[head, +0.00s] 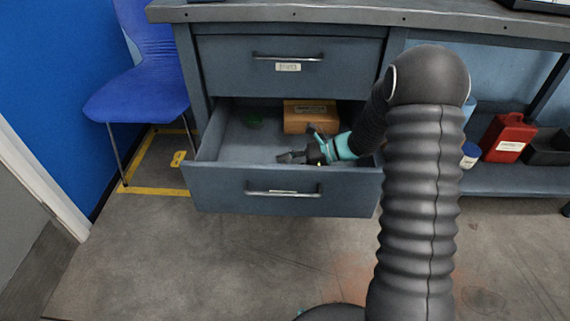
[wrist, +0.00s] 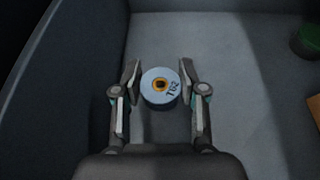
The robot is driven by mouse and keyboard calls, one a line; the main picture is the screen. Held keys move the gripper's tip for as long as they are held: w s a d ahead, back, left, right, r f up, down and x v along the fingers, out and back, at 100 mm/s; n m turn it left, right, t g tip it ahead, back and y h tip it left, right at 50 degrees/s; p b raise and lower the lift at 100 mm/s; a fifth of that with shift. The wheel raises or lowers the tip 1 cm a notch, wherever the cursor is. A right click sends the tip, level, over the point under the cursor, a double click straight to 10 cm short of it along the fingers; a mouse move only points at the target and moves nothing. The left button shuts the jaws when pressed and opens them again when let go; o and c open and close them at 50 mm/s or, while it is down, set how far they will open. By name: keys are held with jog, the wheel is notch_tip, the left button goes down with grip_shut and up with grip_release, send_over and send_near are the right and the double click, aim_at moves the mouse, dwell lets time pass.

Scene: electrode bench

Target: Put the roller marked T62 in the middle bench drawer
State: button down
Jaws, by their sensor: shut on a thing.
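The roller (wrist: 150,98) is a short pale blue-grey cylinder with a dark square hole ringed in orange and a T62 mark on its face. In the wrist view it sits between the two fingertips of my gripper (wrist: 159,78), which is shut on it. In the head view my gripper (head: 290,157) is inside the open drawer (head: 225,190), low over its floor near the front; the roller cannot be made out there. The open drawer is below a shut top drawer (head: 325,72). Whether the roller touches the drawer floor is hard to tell.
A wooden block or box (head: 305,112) and a green round thing (head: 255,122) lie towards the back of the open drawer. The drawer's left floor is bare. A blue chair (head: 140,90) stands left; a red can (head: 507,138) sits on the shelf at right.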

jog(key=shift+f+b, duration=0.4)
jog(key=shift+b, duration=0.1)
jog(key=c, duration=0.7)
grip_release()
jog(key=shift+o, duration=0.2)
jog(key=shift+r+p, duration=0.5)
jog(key=shift+p, duration=0.35)
jog(key=v, duration=0.7)
jog(key=shift+d+r, duration=0.2)
jog(key=shift+r, duration=0.15)
